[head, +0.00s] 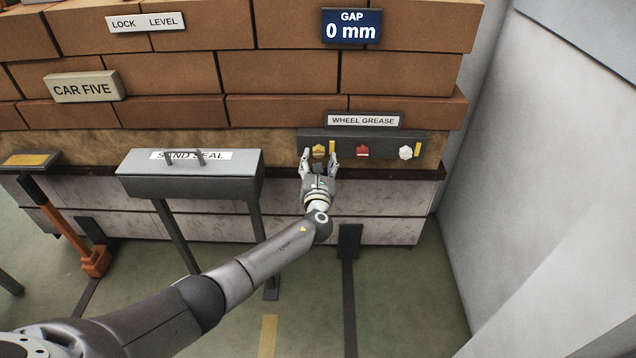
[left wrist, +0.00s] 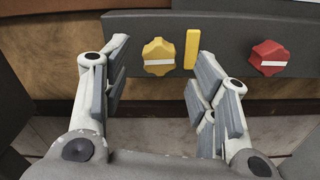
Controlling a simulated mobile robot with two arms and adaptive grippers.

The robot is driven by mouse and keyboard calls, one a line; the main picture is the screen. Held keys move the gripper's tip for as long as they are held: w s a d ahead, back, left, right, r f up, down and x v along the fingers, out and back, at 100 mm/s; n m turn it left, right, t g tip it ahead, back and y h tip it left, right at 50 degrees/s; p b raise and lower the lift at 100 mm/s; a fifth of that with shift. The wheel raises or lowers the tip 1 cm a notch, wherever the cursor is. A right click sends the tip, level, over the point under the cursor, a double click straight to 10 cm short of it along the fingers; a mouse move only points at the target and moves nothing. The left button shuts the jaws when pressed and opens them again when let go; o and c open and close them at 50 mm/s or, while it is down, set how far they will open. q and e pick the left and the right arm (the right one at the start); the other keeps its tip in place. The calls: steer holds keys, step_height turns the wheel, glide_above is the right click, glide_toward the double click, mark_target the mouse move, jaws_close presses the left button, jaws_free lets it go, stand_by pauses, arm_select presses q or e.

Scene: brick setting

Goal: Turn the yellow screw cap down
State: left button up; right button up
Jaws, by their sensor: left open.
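The yellow screw cap (head: 318,151) sits on a dark grey panel (head: 385,140) under the wheel grease label (head: 363,120). It is a lobed knob with a white bar lying level across it, seen clearly in the left wrist view (left wrist: 159,57). An upright yellow strip (left wrist: 192,48) stands just right of it. My left gripper (head: 319,160) is open in front of the panel, and its fingers (left wrist: 160,85) spread on both sides of the cap and strip in the wrist view. The fingers look empty; contact with the cap cannot be told. My right gripper does not show.
A red cap (head: 362,152) and a white cap (head: 405,152) with another yellow strip (head: 417,149) are to the right. The sand seal box (head: 190,184) stands left of my arm. A sign (head: 351,26) reads GAP 0 mm. A grey wall closes the right side.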

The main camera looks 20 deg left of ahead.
arm_select(q)
steer(key=v, duration=0.9)
steer(key=shift+s, duration=0.35)
steer(key=s+a+f+n+g+h, duration=0.1)
steer(key=s+a+f+n+g, duration=0.2)
steer(key=s+f+n+g, duration=1.1)
steer(key=s+f+n+h+p, duration=0.1)
steer(key=s+f+n+p, duration=0.5)
steer(key=s, duration=0.8)
steer(key=s+f+n+g+h+p, duration=0.1)
steer(key=s+f+n+p, duration=0.5)
steer(key=s, duration=0.9)
steer(key=s+a+f+n+g+h+p, duration=0.1)
steer(key=s+f+n+p, duration=0.5)
steer(key=s, duration=0.8)
steer(key=shift+s+n+h, duration=0.4)
steer(key=shift+h, duration=0.1)
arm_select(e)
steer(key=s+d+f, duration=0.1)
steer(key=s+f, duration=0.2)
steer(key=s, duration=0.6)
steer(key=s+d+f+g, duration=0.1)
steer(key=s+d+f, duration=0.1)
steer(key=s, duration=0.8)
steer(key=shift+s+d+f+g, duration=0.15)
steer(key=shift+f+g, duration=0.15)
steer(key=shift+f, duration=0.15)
arm_select(q)
steer(key=shift+a, duration=0.1)
